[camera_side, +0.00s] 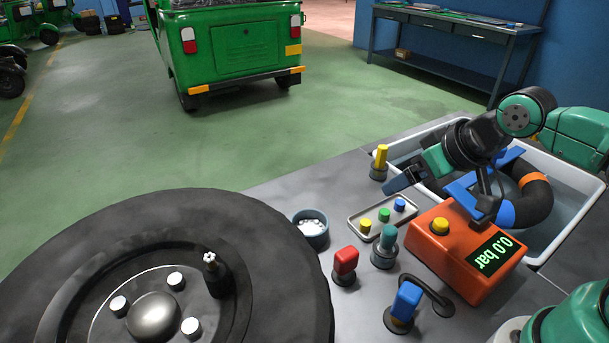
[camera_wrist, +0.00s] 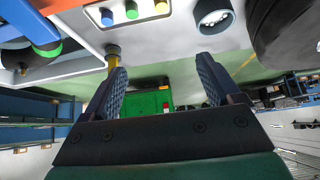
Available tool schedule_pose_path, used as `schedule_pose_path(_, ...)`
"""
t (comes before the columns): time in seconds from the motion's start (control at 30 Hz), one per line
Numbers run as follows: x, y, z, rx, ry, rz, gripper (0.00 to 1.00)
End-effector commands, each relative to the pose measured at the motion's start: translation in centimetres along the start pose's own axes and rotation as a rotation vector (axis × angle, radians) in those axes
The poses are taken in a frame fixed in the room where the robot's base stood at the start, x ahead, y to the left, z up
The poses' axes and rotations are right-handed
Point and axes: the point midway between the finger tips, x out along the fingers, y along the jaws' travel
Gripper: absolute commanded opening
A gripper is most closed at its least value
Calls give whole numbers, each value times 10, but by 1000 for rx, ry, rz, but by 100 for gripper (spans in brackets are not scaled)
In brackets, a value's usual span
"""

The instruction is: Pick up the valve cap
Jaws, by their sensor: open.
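Three small caps sit in a row on a pale tray (camera_side: 356,231): a yellow cap (camera_side: 366,226), a green cap (camera_side: 384,215) and a blue cap (camera_side: 400,205). I cannot tell which one is the valve cap. In the wrist view they are at the top: blue cap (camera_wrist: 107,17), green cap (camera_wrist: 131,10) and yellow cap (camera_wrist: 161,6). My gripper (camera_side: 397,179) is open and empty, above and behind the tray. In the wrist view my gripper (camera_wrist: 161,66) has both fingers wide apart. A valve stem (camera_side: 212,262) stands on the big wheel (camera_side: 270,260).
A yellow-topped peg (camera_side: 381,157) stands close to my fingers. Red (camera_side: 345,262), teal (camera_side: 387,240) and blue (camera_side: 405,300) handles stand around the tray. A bowl (camera_side: 311,234) is left of it, an orange gauge box (camera_side: 465,262) right, a white basin (camera_side: 575,225) behind that.

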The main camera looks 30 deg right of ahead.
Motion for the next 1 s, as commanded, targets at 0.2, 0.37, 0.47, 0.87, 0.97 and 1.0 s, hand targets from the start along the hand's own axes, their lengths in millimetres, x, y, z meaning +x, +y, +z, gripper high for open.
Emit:
schedule_pose_path(0.2,0,0,0,0,0,0,84)
schedule_pose_path(0.37,0,0,0,0,0,0,84)
schedule_pose_path(0.47,0,0,0,0,0,0,69)
schedule_pose_path(0.87,1,1,-2,8,-18,2,63)
schedule_pose_path(0.97,6,4,-7,29,-72,9,63)
schedule_pose_path(1.0,9,6,-9,41,-105,13,63)
